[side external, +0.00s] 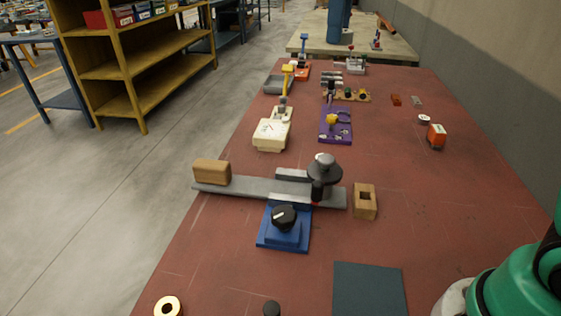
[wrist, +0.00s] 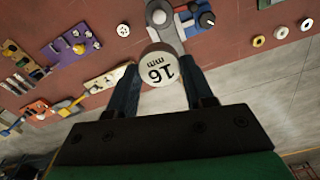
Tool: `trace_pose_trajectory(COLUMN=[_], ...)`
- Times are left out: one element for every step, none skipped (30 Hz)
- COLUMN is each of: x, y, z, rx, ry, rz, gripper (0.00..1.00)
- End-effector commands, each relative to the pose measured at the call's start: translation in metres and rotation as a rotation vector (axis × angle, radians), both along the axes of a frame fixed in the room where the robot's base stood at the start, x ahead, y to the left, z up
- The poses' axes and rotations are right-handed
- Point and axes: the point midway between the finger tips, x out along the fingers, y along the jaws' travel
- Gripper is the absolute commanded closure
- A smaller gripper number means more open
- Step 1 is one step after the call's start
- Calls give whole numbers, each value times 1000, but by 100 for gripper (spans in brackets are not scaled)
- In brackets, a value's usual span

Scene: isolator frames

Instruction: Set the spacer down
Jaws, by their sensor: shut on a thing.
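The spacer (wrist: 159,68), a round piece with a pale face marked "16 mm", is between the two dark fingers of my gripper (wrist: 162,85) in the wrist view. The fingers are shut on its sides, and its marked face is turned to the camera. The spacer's far side is hidden. The red bench lies beyond it in that view; I cannot tell the height of the gap. In the side external view neither my gripper nor the held spacer can be made out.
A blue fixture (side external: 283,238) with a black knob stands beside a long grey bar (side external: 270,189). Wooden blocks (side external: 212,172) (side external: 365,201) stand at the bar's ends. A dark square mat (side external: 370,290) lies in front. Bare red bench lies right of centre.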

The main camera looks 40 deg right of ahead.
Motion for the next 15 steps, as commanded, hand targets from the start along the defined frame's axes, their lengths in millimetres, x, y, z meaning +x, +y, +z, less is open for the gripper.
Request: trace_pose_trajectory(x=[-1,0,0,-1,-1,-1,-1,-1,-1,-2,-1,-1,-1,-1,-1], y=[-2,-2,-2,-2,-1,-1,-1,-1,-1,-1,-1,-1,-1,-1,-1], z=[-3,-7,-12,-17,-22,-30,-36,-42,-51,-57,-64,-73,-80,-86,-96], rx=[0,0,0,0,0,0,0,0,0,0,0,0,0,0,0], ry=[0,0,0,0,0,0,0,0,0,0,0,0,0,0,0], rz=[1,1,2,2,2,2,2,2,2,2,2,1,1,1,1], gripper=[100,100,100,100,100,100,100,100,100,100,100,100,100,100,100])
